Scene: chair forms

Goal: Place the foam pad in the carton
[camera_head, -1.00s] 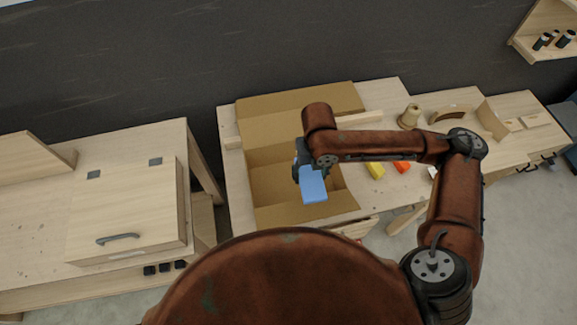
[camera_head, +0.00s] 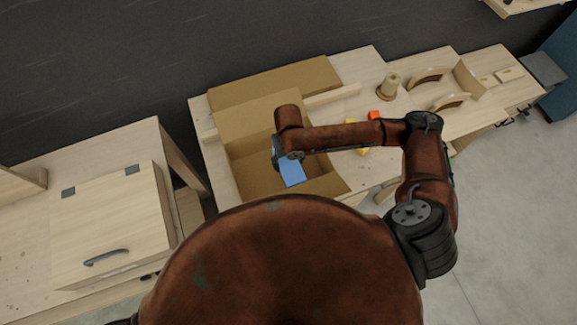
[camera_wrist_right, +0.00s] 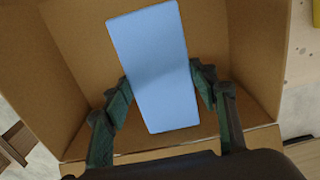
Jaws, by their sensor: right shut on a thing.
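The foam pad is a light blue block (camera_head: 291,171); it also shows large in the right wrist view (camera_wrist_right: 153,65). My right gripper (camera_head: 281,158) is shut on the pad, with one dark finger on each side of it in the right wrist view (camera_wrist_right: 160,95). The open cardboard carton (camera_head: 240,122) stands on the wooden bench, its flaps spread. In the right wrist view the carton's walls (camera_wrist_right: 255,45) surround the pad. The pad is over the carton's opening; how deep it sits, I cannot tell. My left gripper is not in view.
A wooden bench (camera_head: 372,65) carries the carton. To its right are a spool (camera_head: 388,86), an orange block (camera_head: 374,115), a yellow block (camera_head: 363,150) and curved wooden forms (camera_head: 430,76). A second bench with a handled lid (camera_head: 110,220) stands at left, with a gap between.

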